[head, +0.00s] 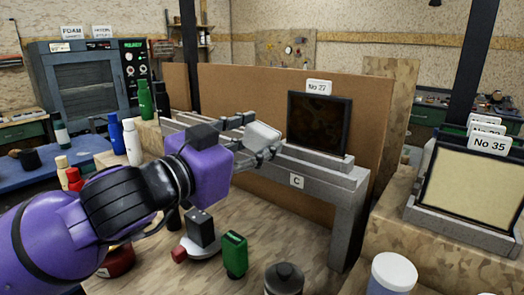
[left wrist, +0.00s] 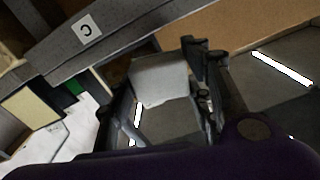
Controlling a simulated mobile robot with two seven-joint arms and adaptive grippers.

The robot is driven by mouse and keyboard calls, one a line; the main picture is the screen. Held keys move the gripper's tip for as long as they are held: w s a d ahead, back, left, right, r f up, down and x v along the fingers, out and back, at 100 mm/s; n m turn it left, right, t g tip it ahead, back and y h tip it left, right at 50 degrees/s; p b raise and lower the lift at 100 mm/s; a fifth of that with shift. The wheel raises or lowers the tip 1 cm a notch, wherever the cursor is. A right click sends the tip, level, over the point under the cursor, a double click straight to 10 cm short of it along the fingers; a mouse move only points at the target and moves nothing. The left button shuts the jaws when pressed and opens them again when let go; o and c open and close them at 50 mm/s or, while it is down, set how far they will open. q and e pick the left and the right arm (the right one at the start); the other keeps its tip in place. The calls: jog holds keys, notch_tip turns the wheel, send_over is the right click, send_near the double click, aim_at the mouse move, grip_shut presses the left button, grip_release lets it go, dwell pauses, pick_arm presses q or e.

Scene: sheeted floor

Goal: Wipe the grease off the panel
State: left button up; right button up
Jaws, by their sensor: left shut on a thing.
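A dark panel (head: 319,125) in a black frame stands upright on a grey ledge marked C, under a "No 27" tag. Its face is dark brown, and I cannot make out separate grease marks. My left gripper (head: 261,137) is shut on a white pad (head: 264,132), to the left of the panel and apart from it. In the left wrist view the white pad (left wrist: 158,80) sits between the fingers (left wrist: 168,88). My right gripper is in neither view.
A cream panel (head: 472,192) tagged "No 35" leans in a rack at right. A green can (head: 235,254), a dark-lidded jar (head: 284,278) and a white-lidded tub (head: 393,273) stand in front. Several bottles stand left. A brown board (head: 255,90) rises behind the ledge (head: 330,182).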

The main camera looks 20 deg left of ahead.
aim_at(289, 126)
pick_arm(q)
jog(key=shift+w+r, duration=0.2)
jog(key=shift+w+d+r+p, duration=0.1)
jog(key=shift+w+d+p, duration=0.1)
jog(key=shift+w+p, duration=0.1)
jog(key=shift+p+x, duration=0.55)
jog(key=shift+x, duration=1.55)
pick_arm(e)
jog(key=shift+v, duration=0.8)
pick_arm(q)
jog(key=shift+b+x, duration=0.4)
jog(key=shift+x, duration=0.65)
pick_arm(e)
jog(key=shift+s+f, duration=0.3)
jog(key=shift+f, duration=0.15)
pick_arm(q)
jog(key=shift+d, duration=0.1)
